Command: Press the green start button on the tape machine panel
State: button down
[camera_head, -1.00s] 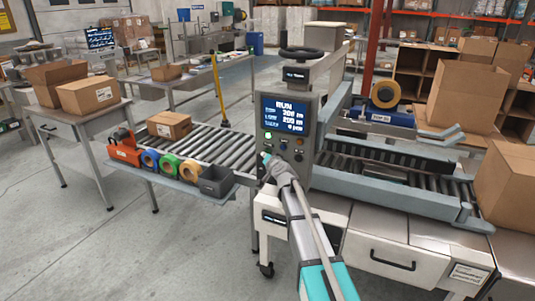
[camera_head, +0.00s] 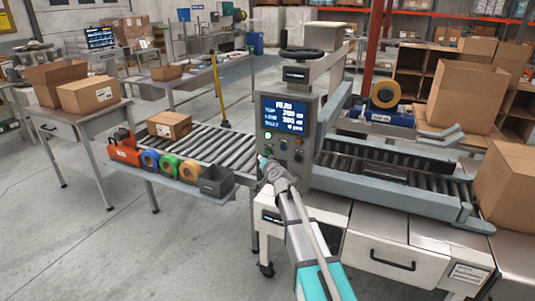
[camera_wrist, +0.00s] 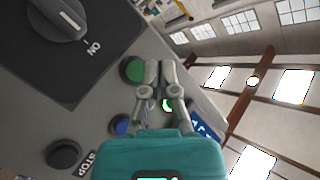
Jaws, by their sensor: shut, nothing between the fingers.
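The grey tape machine panel (camera_head: 309,123) stands upright at the picture's middle, with a blue screen (camera_head: 284,112) above its buttons. In the wrist view, a dark green button (camera_wrist: 133,70) is just left of my fingertips. A lit green spot (camera_wrist: 167,106) shows partly between the fingers; a lit green lamp (camera_head: 267,135) shows below the screen in the head view. My gripper (camera_wrist: 160,66) is shut and empty, its tips close to the panel. I cannot tell whether they touch it. In the head view my gripper (camera_head: 263,160) is at the panel's lower left.
A blue button (camera_wrist: 120,125), a black button (camera_wrist: 63,154) by a STOP label and a black rotary switch (camera_wrist: 62,16) marked ON are nearby. A roller conveyor (camera_head: 225,152) with a carton (camera_head: 169,125) extends left. A tape dispenser roll (camera_head: 385,94) is right.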

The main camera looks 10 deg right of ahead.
jog(key=shift+s+a, duration=0.3)
jog(key=shift+s, duration=0.2)
jog(key=shift+s+a, duration=0.3)
jog(key=shift+s, duration=0.2)
jog(key=s+d+f+n+g+p, duration=0.1)
jog(key=s+f+n+g+p, duration=0.2)
jog(key=s, duration=0.5)
jog(key=s+d+f+n+g+p, duration=0.15)
jog(key=s+f+g, duration=0.3)
jog(key=s, duration=0.45)
jog(key=s+d+g+h+p, duration=0.1)
jog(key=s+d+g, duration=0.3)
jog(key=s, duration=0.5)
jog(key=s+d+g+h+p, duration=0.2)
jog(key=s+d+g+h, duration=0.1)
jog(key=s, duration=0.7)
jog(key=shift+d+f+g, duration=0.45)
jog(key=shift+d+g, duration=0.1)
jog(key=shift+g, duration=0.1)
